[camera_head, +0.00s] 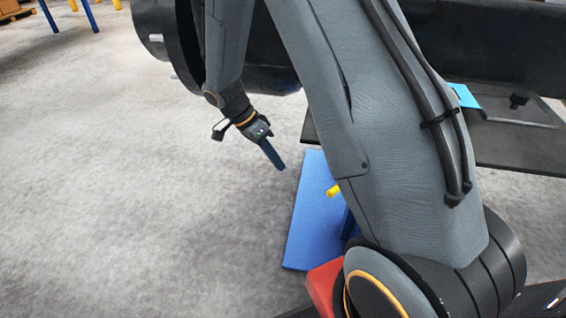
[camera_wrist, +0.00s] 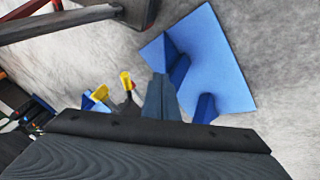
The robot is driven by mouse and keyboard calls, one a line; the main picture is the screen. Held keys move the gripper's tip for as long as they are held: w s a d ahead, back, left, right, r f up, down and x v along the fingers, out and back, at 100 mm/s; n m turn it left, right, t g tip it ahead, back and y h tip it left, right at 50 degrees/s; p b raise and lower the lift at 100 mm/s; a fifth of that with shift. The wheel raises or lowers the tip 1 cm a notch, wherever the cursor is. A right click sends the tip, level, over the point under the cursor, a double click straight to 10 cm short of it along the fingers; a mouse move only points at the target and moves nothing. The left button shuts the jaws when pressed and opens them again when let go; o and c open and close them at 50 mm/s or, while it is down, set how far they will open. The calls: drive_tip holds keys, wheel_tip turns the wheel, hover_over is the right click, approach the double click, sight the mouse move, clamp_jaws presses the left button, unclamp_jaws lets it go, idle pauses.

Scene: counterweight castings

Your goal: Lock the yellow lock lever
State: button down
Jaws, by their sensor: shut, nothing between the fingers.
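A yellow piece (camera_head: 333,190), probably the lock lever, shows in the head view over a blue plate (camera_head: 306,215), beside my arm, which hides what it joins. My gripper (camera_head: 280,166) is to its upper left, apart from it, with its dark fingers together and empty. In the wrist view the shut fingers (camera_wrist: 160,82) show in front of the blue plate (camera_wrist: 235,85) with its blue uprights. Two yellow pieces show left of the fingers: one on a dark stem (camera_wrist: 126,80) and one by a blue part (camera_wrist: 100,93). I cannot tell which is the lever.
A dark flat platform (camera_head: 530,150) with a light blue piece (camera_head: 464,95) stands at the right. A large dark cylindrical body (camera_head: 480,40) lies behind my arm. A red part (camera_head: 325,285) is low by my arm. The grey floor at the left is clear.

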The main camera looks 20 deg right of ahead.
wheel_tip(320, 180, up, 15)
drive_tip(key=d+n+p, duration=0.1)
drive_tip(key=d+p, duration=0.1)
drive_tip(key=p, duration=0.6)
drive_tip(key=shift+w+f+p, duration=0.2)
drive_tip(key=shift+w+p, duration=0.1)
drive_tip(key=shift+p, duration=0.05)
drive_tip(key=p, duration=0.3)
approach(335, 190)
drive_tip(key=w+d+f, duration=0.1)
drive_tip(key=w+f, duration=0.3)
drive_tip(key=shift+s+d+f+p, duration=0.2)
drive_tip(key=shift+s+f, duration=0.1)
drive_tip(key=shift+s, duration=0.3)
drive_tip(key=shift+s+d+f+p, duration=0.1)
drive_tip(key=shift+s+d+f, duration=0.15)
drive_tip(key=shift+s, duration=0.35)
drive_tip(key=shift+s+d+f+p, duration=0.1)
drive_tip(key=shift+s+d+f, duration=0.15)
drive_tip(key=shift+s, duration=0.3)
